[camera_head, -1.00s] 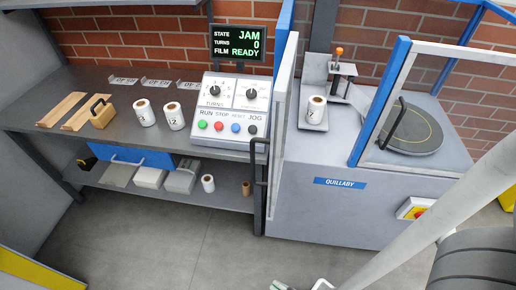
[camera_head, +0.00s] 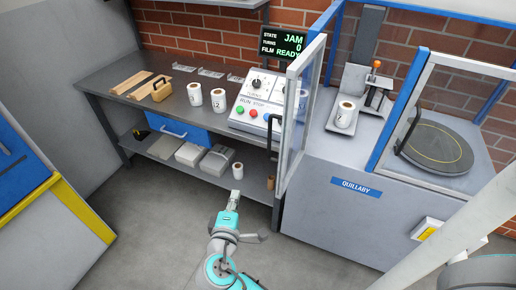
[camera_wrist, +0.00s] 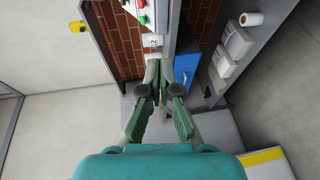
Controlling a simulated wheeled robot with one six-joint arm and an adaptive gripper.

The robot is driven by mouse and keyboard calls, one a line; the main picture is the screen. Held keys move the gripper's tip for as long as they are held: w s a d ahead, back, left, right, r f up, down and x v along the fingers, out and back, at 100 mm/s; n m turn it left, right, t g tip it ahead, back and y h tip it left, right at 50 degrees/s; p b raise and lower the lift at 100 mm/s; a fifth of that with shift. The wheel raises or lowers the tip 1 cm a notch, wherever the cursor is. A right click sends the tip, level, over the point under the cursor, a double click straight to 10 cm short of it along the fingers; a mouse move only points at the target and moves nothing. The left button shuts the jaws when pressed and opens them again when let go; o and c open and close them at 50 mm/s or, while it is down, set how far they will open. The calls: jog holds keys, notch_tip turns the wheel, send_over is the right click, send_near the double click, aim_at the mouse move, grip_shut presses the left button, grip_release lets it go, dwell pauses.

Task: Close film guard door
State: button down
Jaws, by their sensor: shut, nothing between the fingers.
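A clear-panelled door (camera_head: 303,110) in a pale frame stands swung out at the machine's left side, seen nearly edge-on, with a black handle (camera_head: 271,130). A second clear framed panel (camera_head: 445,110), with a black handle (camera_head: 410,130) and blue post, stands in front of the round turntable (camera_head: 438,145). No label shows which is the film guard door. My gripper (camera_head: 235,196) is shut and empty, in front of the bench, left of and below the first door, apart from it. Its closed fingers show in the wrist view (camera_wrist: 165,75).
The bench (camera_head: 110,85) holds rolls, a stamp and the control panel (camera_head: 262,105). The display (camera_head: 283,42) reads JAM, 0, READY. The machine body (camera_head: 330,220) stands right. A yellow-edged blue unit (camera_head: 20,165) stands left. Open floor (camera_head: 150,230) lies between.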

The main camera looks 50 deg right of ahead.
notch_tip(320, 180, up, 12)
jog(key=w+f+m+g+h, duration=0.1)
jog(key=w+m+g+h, duration=0.1)
jog(key=m+g+h, duration=0.3)
jog(key=d, duration=1)
jog(key=shift+s+d+r+g, duration=0.3)
jog(key=shift+s+d, duration=0.1)
jog(key=shift+s, duration=0.05)
